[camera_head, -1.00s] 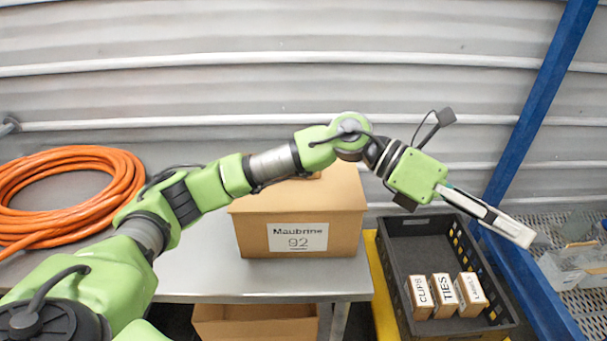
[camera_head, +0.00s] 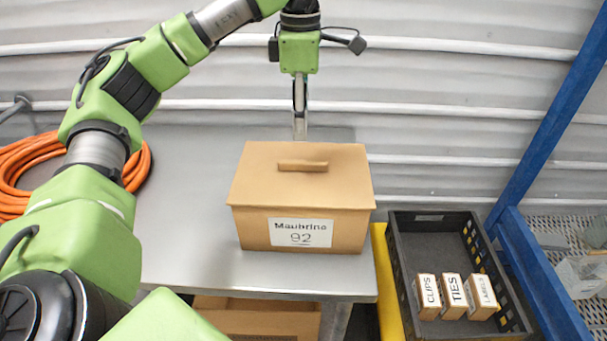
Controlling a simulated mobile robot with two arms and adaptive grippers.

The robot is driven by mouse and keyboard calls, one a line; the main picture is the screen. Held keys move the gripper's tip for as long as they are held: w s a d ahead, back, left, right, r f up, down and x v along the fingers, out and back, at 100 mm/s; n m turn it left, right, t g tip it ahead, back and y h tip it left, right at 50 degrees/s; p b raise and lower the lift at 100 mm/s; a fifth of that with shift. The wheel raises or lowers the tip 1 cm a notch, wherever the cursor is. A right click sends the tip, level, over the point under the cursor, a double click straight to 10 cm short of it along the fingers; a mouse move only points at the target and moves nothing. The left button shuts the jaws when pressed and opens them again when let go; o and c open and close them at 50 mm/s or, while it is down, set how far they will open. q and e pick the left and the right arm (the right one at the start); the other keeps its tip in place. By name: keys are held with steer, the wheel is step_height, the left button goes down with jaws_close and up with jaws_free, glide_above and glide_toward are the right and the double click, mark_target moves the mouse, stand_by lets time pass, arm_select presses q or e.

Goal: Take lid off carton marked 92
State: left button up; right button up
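The brown carton marked 92 (camera_head: 258,232) stands on the grey metal table, with a white label reading "Maubrino 92" on its front. Its flat brown lid (camera_head: 250,180) is on, with a bar handle (camera_head: 303,166) across the top. My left gripper (camera_head: 300,135) points down above and behind the lid's back edge in the picture, apart from the handle. Its fingers show edge-on, so I cannot tell whether they are open or shut. Nothing is seen held. My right gripper is not in view.
The table (camera_head: 190,255) is clear left of the carton, with a coiled orange hose (camera_head: 138,172) farther left. A black crate (camera_head: 402,285) with several small boxes stands at right. A blue post (camera_head: 548,115) rises beyond it. An open carton (camera_head: 262,322) sits below the table.

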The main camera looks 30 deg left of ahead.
arm_select(q)
glide_above(303, 161)
steer(key=f, duration=0.4)
steer(key=shift+s+a+f, duration=0.15)
steer(key=shift+s+f, duration=0.05)
steer(key=shift+f, duration=0.5)
steer(key=f, duration=0.2)
steer(key=f+p, duration=0.1)
steer(key=shift+w+f, duration=0.2)
steer(key=shift+f, duration=0.65)
jaws_close()
